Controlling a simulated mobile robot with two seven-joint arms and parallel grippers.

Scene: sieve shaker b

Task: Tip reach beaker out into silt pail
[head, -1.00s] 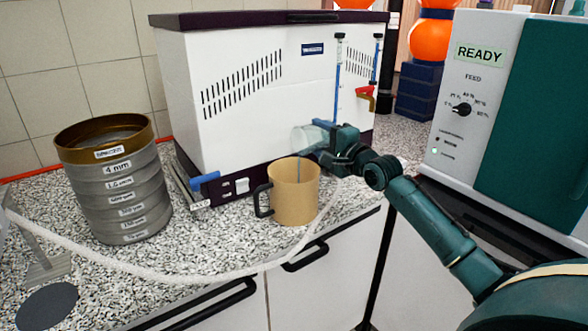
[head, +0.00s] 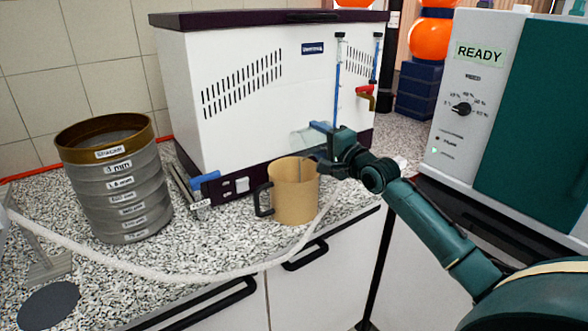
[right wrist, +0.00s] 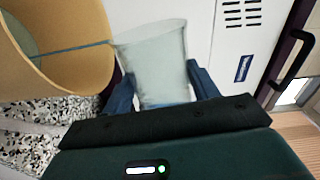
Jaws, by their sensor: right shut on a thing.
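The clear reach beaker (head: 305,139) is held tilted on its side above the back rim of the tan silt pail (head: 294,195). My right gripper (head: 322,143) is shut on the beaker from the right. In the right wrist view the beaker (right wrist: 152,60) sits between the two blue fingers, its mouth beside the open pail (right wrist: 75,75). A thin blue-grey line runs from the beaker's lip into the pail. I cannot tell how much is left in the beaker. The pail stands upright with its dark handle to the left. My left gripper is not in view.
A white box-shaped machine (head: 260,100) with a red tap (head: 364,91) stands close behind the pail. A sieve stack (head: 120,185) is at the left. A pale hose (head: 200,278) runs along the counter in front. A teal machine (head: 530,110) is at the right.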

